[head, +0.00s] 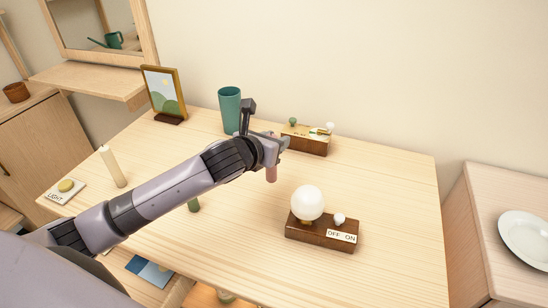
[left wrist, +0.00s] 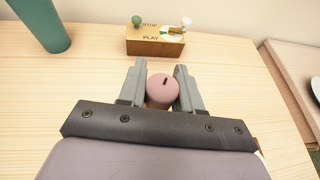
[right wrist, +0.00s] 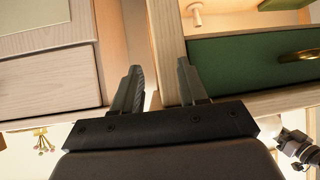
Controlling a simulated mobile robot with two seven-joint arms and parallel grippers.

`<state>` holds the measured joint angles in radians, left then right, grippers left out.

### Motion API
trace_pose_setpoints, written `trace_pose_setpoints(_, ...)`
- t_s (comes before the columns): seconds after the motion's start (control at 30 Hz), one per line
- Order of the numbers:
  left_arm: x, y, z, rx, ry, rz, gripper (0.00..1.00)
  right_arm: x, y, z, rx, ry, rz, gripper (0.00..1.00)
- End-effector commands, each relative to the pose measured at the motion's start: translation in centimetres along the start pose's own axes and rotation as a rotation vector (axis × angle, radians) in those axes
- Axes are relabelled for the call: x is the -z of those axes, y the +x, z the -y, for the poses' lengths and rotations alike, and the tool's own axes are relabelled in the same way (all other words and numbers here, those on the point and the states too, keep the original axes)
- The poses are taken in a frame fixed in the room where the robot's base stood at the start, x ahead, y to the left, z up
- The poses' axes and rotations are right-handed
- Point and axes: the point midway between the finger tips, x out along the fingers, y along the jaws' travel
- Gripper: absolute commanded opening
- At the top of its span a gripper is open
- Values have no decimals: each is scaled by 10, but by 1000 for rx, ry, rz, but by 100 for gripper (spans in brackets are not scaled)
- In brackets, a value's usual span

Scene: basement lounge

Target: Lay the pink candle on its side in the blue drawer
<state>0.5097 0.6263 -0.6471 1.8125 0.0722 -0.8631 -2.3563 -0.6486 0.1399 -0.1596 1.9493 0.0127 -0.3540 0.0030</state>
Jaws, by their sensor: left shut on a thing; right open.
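The pink candle (head: 271,174) is held upright by my left gripper (head: 273,152) over the right-middle of the table. In the left wrist view the candle (left wrist: 162,94) shows its round top and dark wick between the two fingers. I cannot tell whether its base touches the table. My right gripper (right wrist: 158,78) is open and empty, with drawer furniture beyond it. No clearly blue drawer front shows. A blue flat thing (head: 150,271) lies in what looks like an open drawer below the table's front edge.
A green drawer front (right wrist: 250,65) shows in the right wrist view.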

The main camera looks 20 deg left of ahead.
Motion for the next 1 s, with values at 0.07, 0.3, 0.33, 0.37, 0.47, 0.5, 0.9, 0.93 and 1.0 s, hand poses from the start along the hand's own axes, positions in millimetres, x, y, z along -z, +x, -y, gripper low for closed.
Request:
trace_pose_setpoints(0.07, 7, 3, 0, -1, -2, 1, 3, 0, 0, 0, 0, 0, 0, 43)
trace_pose_setpoints(0.3, 33, 14, 0, 0, -3, -2, 3, 1, -1, 0, 0, 0, 1, 43)
trace_pose_setpoints(0.33, 38, 16, 0, 0, -3, -2, 3, 1, -1, 0, 0, 0, 1, 43)
trace_pose_setpoints(0.37, 41, 17, 0, 0, -3, -2, 3, 1, -1, 0, 0, 0, 1, 43)
trace_pose_setpoints(0.47, 48, 20, 0, -1, -2, 1, 3, 2, -2, 0, 0, 0, 1, 43)
trace_pose_setpoints(0.5, 49, 21, 0, -1, -1, 2, 3, 1, -2, 0, 0, 0, 1, 43)
trace_pose_setpoints(0.9, 51, 22, 0, 0, 1, 2, 50, 1, -1, 0, 0, 0, 1, 43)
trace_pose_setpoints(0.93, 51, 22, 0, 0, 0, 2, 59, 1, -1, 0, 0, 0, 1, 43)
trace_pose_setpoints(1.0, 51, 22, 0, 0, 0, 2, 59, 1, -1, 0, 0, 0, 1, 43)
